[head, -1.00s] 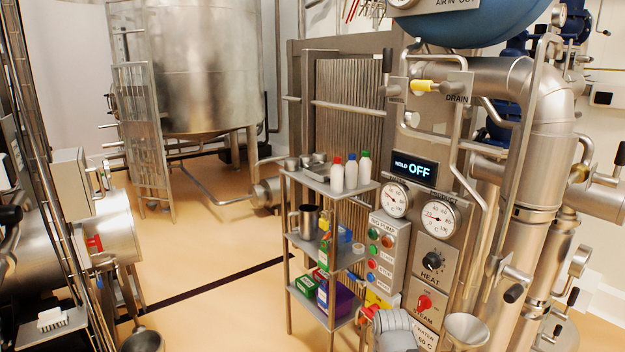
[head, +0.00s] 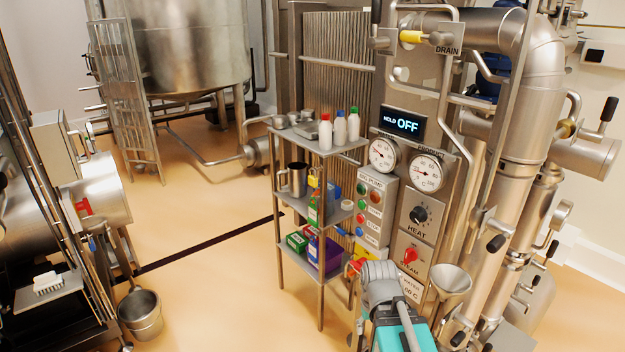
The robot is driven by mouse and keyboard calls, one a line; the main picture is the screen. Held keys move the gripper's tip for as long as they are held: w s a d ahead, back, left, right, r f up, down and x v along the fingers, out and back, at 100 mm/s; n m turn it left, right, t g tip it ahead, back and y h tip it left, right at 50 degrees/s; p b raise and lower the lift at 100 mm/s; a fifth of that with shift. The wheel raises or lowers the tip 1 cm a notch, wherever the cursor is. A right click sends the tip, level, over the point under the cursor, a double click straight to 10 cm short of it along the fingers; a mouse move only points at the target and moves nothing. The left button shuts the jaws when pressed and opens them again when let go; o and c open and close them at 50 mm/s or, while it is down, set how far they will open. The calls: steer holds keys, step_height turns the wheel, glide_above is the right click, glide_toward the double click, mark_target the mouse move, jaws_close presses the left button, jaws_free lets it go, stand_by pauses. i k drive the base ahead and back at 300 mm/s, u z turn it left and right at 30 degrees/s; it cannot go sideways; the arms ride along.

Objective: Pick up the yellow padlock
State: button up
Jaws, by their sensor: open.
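A small yellow item (head: 313,181) shows at the middle level of the shelf rack, among small containers. It is too small to tell whether it is the padlock or a cap. Another patch of yellow with red (head: 356,266) shows low on the machine front, right of the rack, partly hidden behind my arm. I cannot tell whether a padlock is there. My grey and teal arm rises at the bottom, right of the rack. Its gripper fingers cannot be made out, and no held object shows.
The rack (head: 321,290) carries bottles, a steel jug (head: 297,178) and cartons. A control panel (head: 375,210) with gauges and knobs stands right of it. A funnel (head: 449,280) stands right of my arm. A steel bucket (head: 140,313) stands at left. Open floor lies left of the rack.

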mark_target(312, 180)
steer(key=k, duration=0.65)
steer(key=u, duration=0.5)
steer(key=i, duration=1.75)
steer(key=z, duration=0.5)
